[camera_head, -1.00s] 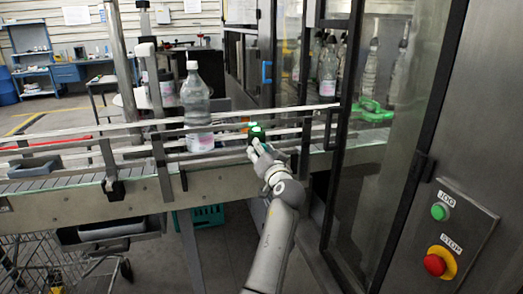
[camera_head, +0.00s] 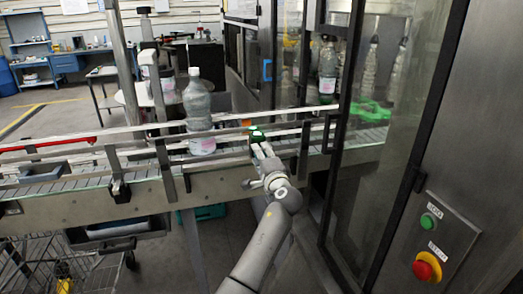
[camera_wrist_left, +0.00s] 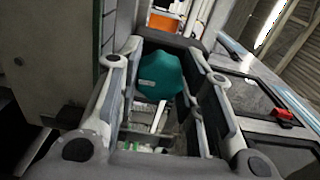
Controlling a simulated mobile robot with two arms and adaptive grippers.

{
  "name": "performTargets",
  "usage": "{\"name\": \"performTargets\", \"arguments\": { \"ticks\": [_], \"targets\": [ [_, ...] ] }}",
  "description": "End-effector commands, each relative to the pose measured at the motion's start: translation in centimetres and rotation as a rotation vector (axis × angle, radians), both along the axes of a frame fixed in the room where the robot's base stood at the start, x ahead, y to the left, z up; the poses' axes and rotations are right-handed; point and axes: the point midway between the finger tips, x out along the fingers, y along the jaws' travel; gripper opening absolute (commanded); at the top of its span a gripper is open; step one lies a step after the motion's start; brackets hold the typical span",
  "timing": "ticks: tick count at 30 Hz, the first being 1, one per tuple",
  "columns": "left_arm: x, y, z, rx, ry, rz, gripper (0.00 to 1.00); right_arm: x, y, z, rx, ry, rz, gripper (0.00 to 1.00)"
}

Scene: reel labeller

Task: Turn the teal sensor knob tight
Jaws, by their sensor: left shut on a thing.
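The teal sensor knob (camera_head: 257,132) is at the conveyor's near side rail, right of the bottle, and looks dark green in the head view. In the left wrist view the teal knob (camera_wrist_left: 160,76) is a rounded teal block between my fingers. My left gripper (camera_head: 262,149) reaches up to it from below and in front. In the left wrist view my left gripper (camera_wrist_left: 163,66) has a finger on each side of the knob and is shut on it. The knob's far side and mount are hidden. My right gripper is not in view.
A clear bottle (camera_head: 198,105) stands on the conveyor (camera_head: 82,185), left of the knob. Metal guide rails run along the belt. A glass-doored machine (camera_head: 378,200) stands close on the right, with a green button (camera_head: 428,221) and a red stop button (camera_head: 427,267).

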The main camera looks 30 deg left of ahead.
Motion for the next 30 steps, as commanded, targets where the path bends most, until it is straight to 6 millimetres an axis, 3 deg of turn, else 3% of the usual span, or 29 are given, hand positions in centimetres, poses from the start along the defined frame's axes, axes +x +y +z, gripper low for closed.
{"name": "performTargets", "arguments": {
  "ticks": [18,30],
  "targets": [
    [0.0,0.1,0.6,0.381,0.444,0.001,0.1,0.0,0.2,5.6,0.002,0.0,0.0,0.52],
    [0.0,0.0,0.4,0.572,0.668,0.001,0.1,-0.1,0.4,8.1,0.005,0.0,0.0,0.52]
  ]
}}
